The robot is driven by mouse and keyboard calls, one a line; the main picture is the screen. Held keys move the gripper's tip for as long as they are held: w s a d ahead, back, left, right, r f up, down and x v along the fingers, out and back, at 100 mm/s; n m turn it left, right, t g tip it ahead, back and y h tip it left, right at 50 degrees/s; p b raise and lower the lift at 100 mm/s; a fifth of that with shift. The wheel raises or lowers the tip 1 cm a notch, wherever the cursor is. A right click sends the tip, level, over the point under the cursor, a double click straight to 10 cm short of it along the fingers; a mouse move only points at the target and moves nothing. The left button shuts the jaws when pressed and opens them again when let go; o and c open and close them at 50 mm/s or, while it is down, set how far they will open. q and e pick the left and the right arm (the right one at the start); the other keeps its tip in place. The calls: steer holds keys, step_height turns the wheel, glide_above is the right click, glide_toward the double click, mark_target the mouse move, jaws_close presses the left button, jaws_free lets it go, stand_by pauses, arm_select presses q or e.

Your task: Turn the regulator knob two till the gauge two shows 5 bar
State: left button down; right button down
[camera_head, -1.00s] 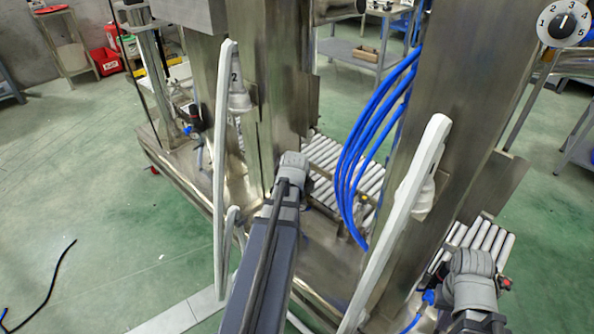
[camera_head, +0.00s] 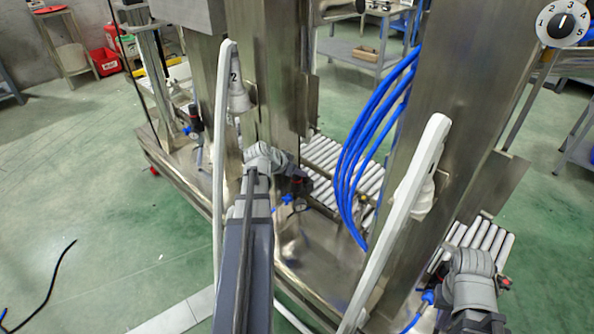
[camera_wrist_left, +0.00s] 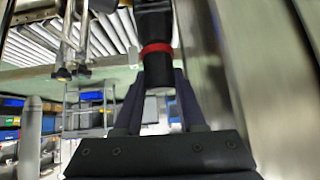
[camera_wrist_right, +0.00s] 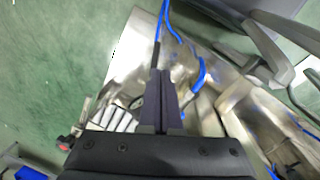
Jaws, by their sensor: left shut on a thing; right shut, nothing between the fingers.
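A black regulator knob with a red band (camera_wrist_left: 156,48) is between the fingers of my left gripper (camera_wrist_left: 156,88) in the left wrist view, and the gripper is shut on it. In the head view my left gripper (camera_head: 290,178) reaches this dark regulator (camera_head: 300,187) beside the middle steel column. A small round gauge (camera_head: 300,205) shows just below it, too small to read. My right gripper (camera_wrist_right: 160,95) is shut and empty in the right wrist view. In the head view its fingertips are hidden behind my right arm.
Another regulator (camera_head: 194,118) stands at the left of the machine base. White lances, one marked 2 (camera_head: 235,78), and blue hoses (camera_head: 365,145) hang near my arms. A round numbered dial (camera_head: 563,22) is at top right, its pointer roughly upward. Rollers (camera_head: 330,165) lie behind.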

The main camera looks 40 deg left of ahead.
stand_by(0.5)
arm_select(q)
steer(key=shift+c, duration=2.4)
jaws_free()
steer(key=p+v, duration=0.5)
steer(key=v, duration=0.2)
steer(key=shift+s+r, duration=0.3)
steer(key=shift+s, duration=0.05)
